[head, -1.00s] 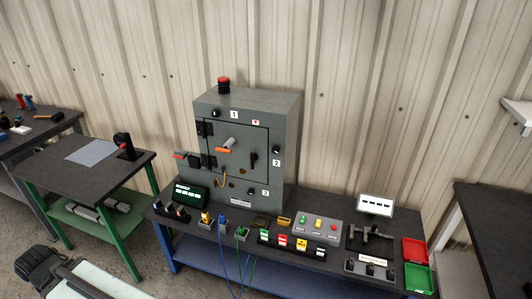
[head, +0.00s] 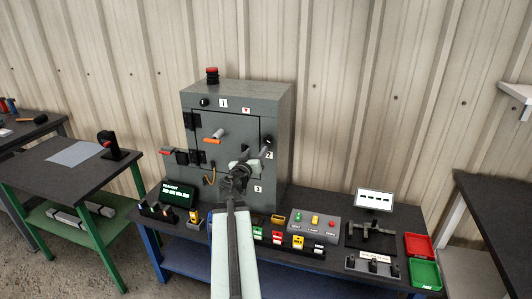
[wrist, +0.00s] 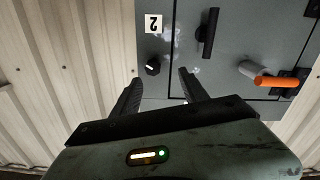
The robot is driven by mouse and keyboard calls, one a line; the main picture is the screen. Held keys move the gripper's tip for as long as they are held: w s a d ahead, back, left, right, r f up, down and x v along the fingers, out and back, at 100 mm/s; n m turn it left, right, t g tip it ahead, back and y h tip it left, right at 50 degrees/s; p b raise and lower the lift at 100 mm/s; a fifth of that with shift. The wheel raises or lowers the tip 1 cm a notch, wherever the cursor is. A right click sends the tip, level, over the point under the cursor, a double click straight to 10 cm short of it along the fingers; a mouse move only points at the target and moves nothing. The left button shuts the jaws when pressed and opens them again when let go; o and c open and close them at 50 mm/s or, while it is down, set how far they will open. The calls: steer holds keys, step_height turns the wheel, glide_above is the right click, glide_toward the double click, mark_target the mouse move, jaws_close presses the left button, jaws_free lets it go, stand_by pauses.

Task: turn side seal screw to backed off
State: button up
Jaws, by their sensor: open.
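The side seal screw, a small black knob (head: 269,142) above the label "2", sits at the right edge of the grey cabinet's front. In the wrist view the knob (wrist: 152,66) shows below the upside-down "2" label, in line with the gap between my fingers and just beyond their tips. My gripper (wrist: 160,76) is open and empty. In the head view my gripper (head: 251,158) is in front of the cabinet's right part, near the "2" label. I cannot tell the exact distance left to the knob, and I see no contact.
The cabinet door has a black handle (wrist: 208,32) and an orange-tipped lever (head: 214,136) close by. Similar knobs stand by labels "1" (head: 204,102) and "3". The bench below holds a button box (head: 314,224), coloured switches and red and green trays (head: 424,274).

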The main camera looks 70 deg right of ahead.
mark_target(267, 141)
steer(key=d, duration=0.6)
steer(key=s+d, duration=0.1)
steer(key=d, duration=0.1)
steer(key=shift+s+d+r, duration=0.1)
steer(key=shift+d, duration=0.3)
jaws_close()
